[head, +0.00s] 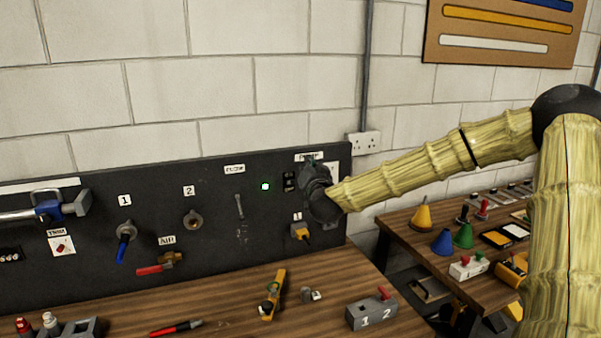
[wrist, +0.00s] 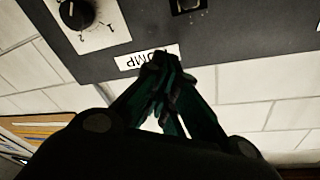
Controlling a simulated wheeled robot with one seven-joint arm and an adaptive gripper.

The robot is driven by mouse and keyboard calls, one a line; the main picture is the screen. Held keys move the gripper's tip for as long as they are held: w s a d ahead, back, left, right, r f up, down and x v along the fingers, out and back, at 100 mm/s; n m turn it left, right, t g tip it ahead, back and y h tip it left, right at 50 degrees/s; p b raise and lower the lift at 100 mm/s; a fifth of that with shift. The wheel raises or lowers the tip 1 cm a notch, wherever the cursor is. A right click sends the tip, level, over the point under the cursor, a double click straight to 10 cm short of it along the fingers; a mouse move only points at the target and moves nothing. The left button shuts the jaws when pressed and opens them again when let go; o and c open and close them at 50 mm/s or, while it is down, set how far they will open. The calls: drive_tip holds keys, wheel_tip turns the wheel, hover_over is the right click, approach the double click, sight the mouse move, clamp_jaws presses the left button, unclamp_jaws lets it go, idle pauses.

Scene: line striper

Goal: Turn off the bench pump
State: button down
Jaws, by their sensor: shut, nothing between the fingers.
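The sign lettered PUMP (head: 309,156) is on the dark panel's upper right; it shows upside down in the wrist view (wrist: 147,60), partly covered by my fingertips. A black switch (head: 290,180) is below and left of it, just left of my gripper. Only the edge of a dark switch opening (wrist: 189,4) shows in the wrist view. A black dial (wrist: 77,13) on a white plate is nearby. My gripper (head: 312,166) is shut and empty in front of the panel; its fingertips (wrist: 165,60) are at the sign. Whether they touch it, I cannot tell.
A green light (head: 265,186) is lit left of the switch. The panel (head: 85,250) carries taps and a hammer. The wooden bench (head: 230,300) holds loose tools and a grey block (head: 371,313). A second bench stands right.

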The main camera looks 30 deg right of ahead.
sight(291, 182)
drive_tip(key=shift+p+x, duration=0.35)
drive_tip(key=shift+x, duration=0.6)
drive_tip(key=shift+s+a+f+p, duration=0.1)
drive_tip(key=shift+a+f+p, duration=0.25)
drive_tip(key=shift+a+f, duration=0.4)
drive_tip(key=shift+s+a+f+p, duration=0.1)
drive_tip(key=shift+a+f+p, duration=0.3)
drive_tip(key=shift+f, duration=0.5)
drive_tip(key=shift+f+b, duration=0.1)
drive_tip(key=shift+b, duration=0.2)
drive_tip(key=shift+a, duration=0.1)
drive_tip(key=shift+f+t+b, duration=0.1)
drive_tip(key=shift+t+b, duration=0.2)
drive_tip(key=shift+b, duration=0.55)
